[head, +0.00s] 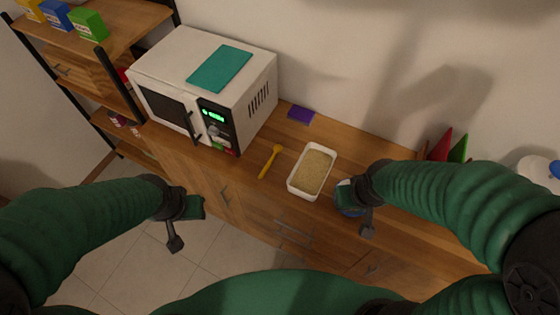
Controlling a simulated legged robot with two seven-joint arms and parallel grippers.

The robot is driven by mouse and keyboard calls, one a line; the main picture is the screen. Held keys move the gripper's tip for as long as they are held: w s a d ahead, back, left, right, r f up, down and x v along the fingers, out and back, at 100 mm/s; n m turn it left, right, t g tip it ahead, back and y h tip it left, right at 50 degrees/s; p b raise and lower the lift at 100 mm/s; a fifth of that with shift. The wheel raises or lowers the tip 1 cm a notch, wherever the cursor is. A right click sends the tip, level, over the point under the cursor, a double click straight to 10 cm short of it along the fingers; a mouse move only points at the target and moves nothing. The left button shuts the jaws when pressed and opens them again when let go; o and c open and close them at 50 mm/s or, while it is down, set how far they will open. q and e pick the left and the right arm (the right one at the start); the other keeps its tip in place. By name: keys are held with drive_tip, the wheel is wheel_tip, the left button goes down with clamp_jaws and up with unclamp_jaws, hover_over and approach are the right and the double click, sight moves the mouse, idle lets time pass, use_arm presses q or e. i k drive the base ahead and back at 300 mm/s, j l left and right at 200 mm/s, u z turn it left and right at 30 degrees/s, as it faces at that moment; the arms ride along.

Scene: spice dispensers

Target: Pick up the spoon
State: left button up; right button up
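A yellow spoon (270,161) lies on the wooden counter, between the microwave and a white tub of grainy tan contents. Its round end points away from me and its handle towards the counter's front edge. My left gripper (186,226) is open and empty, in front of the counter over the floor, left of the spoon and nearer to me. My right gripper (357,214) is at the counter's front, right of the tub and apart from the spoon. Its fingers look spread. A small bluish thing beside it is mostly hidden.
The white tub (312,170) stands just right of the spoon. A white microwave (205,82) with a teal mat (220,68) on top stands to the left. A purple block (301,114) lies behind. Shelves (100,30) stand far left.

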sight(278, 149)
drive_tip(key=i+l+z, duration=0.1)
drive_tip(key=z, duration=0.95)
drive_tip(key=j+u, duration=0.15)
drive_tip(key=u, duration=0.85)
drive_tip(key=i+j+u, duration=0.1)
drive_tip(key=u, duration=0.25)
drive_tip(key=i+j+u, duration=0.1)
drive_tip(key=u, duration=0.3)
drive_tip(key=i+u, duration=0.2)
drive_tip(key=u, duration=0.15)
